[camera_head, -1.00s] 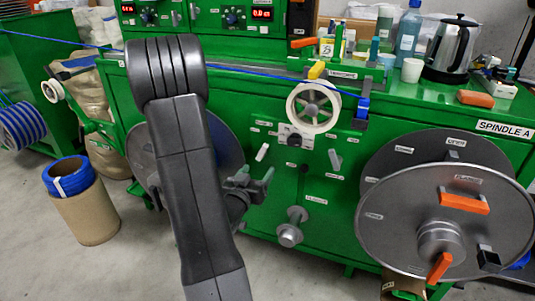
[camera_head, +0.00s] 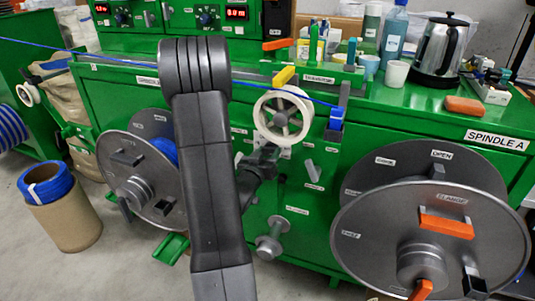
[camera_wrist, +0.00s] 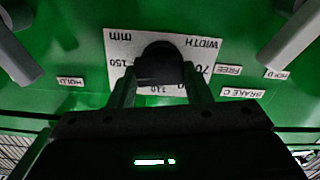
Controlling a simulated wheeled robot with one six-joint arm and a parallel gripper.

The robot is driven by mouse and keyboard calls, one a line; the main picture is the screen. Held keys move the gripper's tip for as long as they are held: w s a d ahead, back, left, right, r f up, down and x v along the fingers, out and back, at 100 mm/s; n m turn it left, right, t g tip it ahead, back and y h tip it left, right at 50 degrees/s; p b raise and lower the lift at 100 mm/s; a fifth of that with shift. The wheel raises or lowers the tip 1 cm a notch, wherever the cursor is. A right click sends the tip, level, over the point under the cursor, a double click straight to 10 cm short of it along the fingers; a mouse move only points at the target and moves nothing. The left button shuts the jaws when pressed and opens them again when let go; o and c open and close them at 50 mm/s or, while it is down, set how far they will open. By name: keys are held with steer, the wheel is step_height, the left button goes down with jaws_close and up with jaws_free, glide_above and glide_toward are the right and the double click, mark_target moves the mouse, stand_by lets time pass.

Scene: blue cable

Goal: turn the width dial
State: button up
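The width dial is a black round knob (camera_wrist: 158,65) on a white plate (camera_wrist: 120,45) marked WIDTH, mm, 70, 110 and 150 in the wrist view. The text appears upside down. My gripper (camera_wrist: 160,80) is at the dial, with one green finger on each side of the knob. The fingertips are very close to its sides; I cannot tell whether they press on it. In the head view my gripper (camera_head: 262,162) is at the green panel below the white wheel and hides the dial.
A white wheel (camera_head: 283,116) sits just above my gripper, with a blue cable (camera_head: 120,58) running past. A grey spindle knob (camera_head: 269,248) juts out below. A large grey reel (camera_head: 375,240) stands at right and another reel (camera_head: 122,158) at left.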

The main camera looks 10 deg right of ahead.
steer(key=c, duration=0.4)
steer(key=n, duration=0.3)
steer(key=shift+n, duration=0.3)
steer(key=n+p, duration=0.1)
steer(key=n, duration=0.2)
steer(key=shift+w+a+n, duration=0.1)
steer(key=shift+n, duration=0.2)
steer(key=n+p, duration=0.1)
steer(key=n, duration=0.3)
steer(key=shift+a+n+p, duration=0.1)
steer(key=shift+n+p, duration=0.2)
steer(key=shift+w+f+n+p, duration=0.1)
steer(key=shift+n+p, duration=0.5)
steer(key=shift+n, duration=1.3)
